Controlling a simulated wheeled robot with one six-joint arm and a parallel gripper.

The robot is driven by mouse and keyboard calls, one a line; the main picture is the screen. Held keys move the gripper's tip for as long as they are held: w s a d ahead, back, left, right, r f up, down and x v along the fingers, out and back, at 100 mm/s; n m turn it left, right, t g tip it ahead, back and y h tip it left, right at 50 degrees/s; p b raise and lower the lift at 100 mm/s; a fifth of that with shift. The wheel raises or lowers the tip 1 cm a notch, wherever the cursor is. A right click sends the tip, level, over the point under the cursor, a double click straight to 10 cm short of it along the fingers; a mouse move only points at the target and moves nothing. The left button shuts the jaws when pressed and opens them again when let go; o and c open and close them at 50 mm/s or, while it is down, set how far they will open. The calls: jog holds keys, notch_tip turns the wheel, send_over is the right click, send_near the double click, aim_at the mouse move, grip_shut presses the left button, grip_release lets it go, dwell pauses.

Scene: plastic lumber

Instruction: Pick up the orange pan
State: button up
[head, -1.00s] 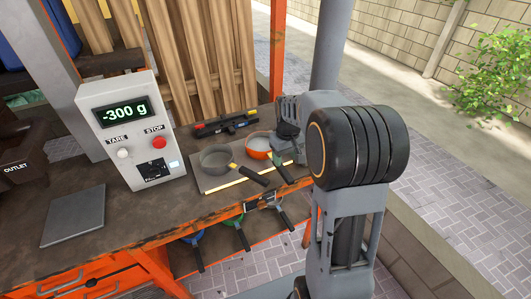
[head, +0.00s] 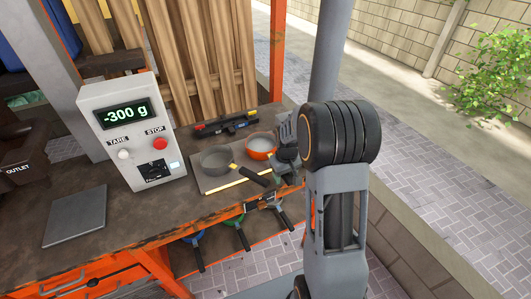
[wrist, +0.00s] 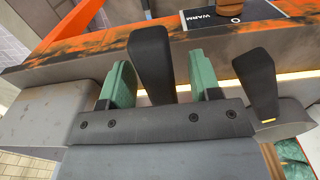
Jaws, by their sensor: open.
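The orange pan (head: 262,147) sits on the light board near the right end of the bench in the head view. My gripper (head: 287,160) is over its handle side, partly hiding the pan and its handle. In the wrist view, my gripper (wrist: 158,65) has its two green fingers apart. A dark handle (wrist: 151,58), apparently the orange pan's, stands in the gap between them, nearer the left finger. Whether they touch cannot be told. The orange bowl is hidden in the wrist view.
The grey pan (head: 215,160) sits just left, its handle (wrist: 256,82) right of my fingers in the wrist view. The scale box (head: 135,125) and a grey plate (head: 75,215) stand further left. A black level-like tool (head: 226,123) lies behind. Several pans hang below the bench's front edge.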

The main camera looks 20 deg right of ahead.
jog(key=shift+c, duration=0.2)
grip_shut()
jog(key=shift+r, duration=0.1)
jog(key=shift+r, duration=0.1)
dwell(0.4)
